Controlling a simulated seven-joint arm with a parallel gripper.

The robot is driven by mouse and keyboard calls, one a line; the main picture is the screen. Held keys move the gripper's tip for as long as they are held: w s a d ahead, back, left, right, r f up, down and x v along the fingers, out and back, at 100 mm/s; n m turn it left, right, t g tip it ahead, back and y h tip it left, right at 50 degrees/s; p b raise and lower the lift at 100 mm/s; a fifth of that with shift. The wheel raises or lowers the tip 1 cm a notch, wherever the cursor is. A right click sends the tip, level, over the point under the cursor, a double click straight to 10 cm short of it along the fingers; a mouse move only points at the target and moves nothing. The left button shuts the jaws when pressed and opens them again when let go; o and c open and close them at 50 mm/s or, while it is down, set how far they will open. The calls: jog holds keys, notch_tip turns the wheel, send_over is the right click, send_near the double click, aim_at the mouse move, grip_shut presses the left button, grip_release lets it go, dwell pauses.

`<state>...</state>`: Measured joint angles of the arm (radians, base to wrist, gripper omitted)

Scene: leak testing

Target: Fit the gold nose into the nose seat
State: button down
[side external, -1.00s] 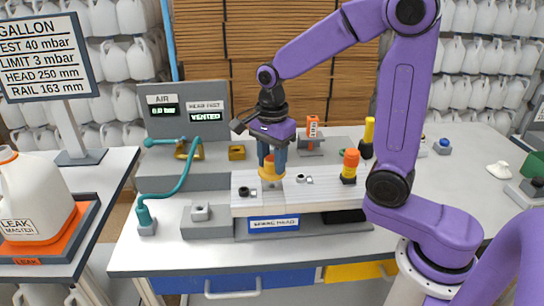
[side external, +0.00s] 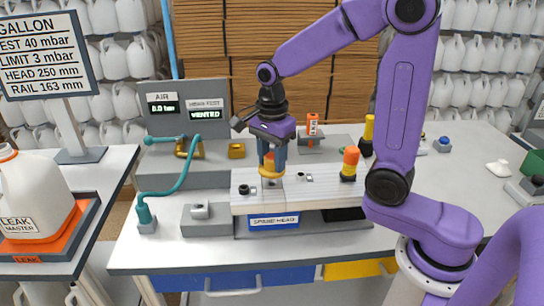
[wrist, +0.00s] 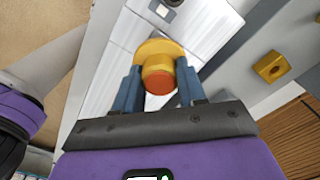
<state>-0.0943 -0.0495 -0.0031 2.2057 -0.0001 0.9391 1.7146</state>
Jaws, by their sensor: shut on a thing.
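My gripper (side external: 271,165) is shut on the gold nose (side external: 271,173), a round flanged piece with an orange-red end. It hangs upright over the pale metal block marked as the spare head (side external: 273,222). In the wrist view the gold flange (wrist: 158,48) and the orange-red end (wrist: 159,83) show between the blue fingers. A small grey square (side external: 272,183) lies on the block just below the nose; I cannot tell whether it is the nose seat. Whether the nose touches the block is unclear, and the surface directly under it is hidden in the wrist view.
An orange-labelled stand (side external: 312,130) is behind. A gold square piece (side external: 236,151) sits on the grey unit at the back left. A teal hose (side external: 181,180) curves at left.

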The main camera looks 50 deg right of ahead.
aim_at(272, 169)
jog(key=shift+f, duration=1.75)
jog(key=c, duration=0.6)
grip_release()
jog(key=shift+o, duration=0.2)
notch_tip(272, 169, up, 17)
jog(key=s+f+n, duration=0.7)
jog(key=s+n, duration=0.4)
jog(key=n, duration=0.4)
jog(key=s+f+n, duration=0.7)
jog(key=s+n, duration=0.4)
jog(key=n, duration=0.4)
jog(key=shift+s+a+n, duration=0.15)
jog(key=shift+s+n, duration=0.15)
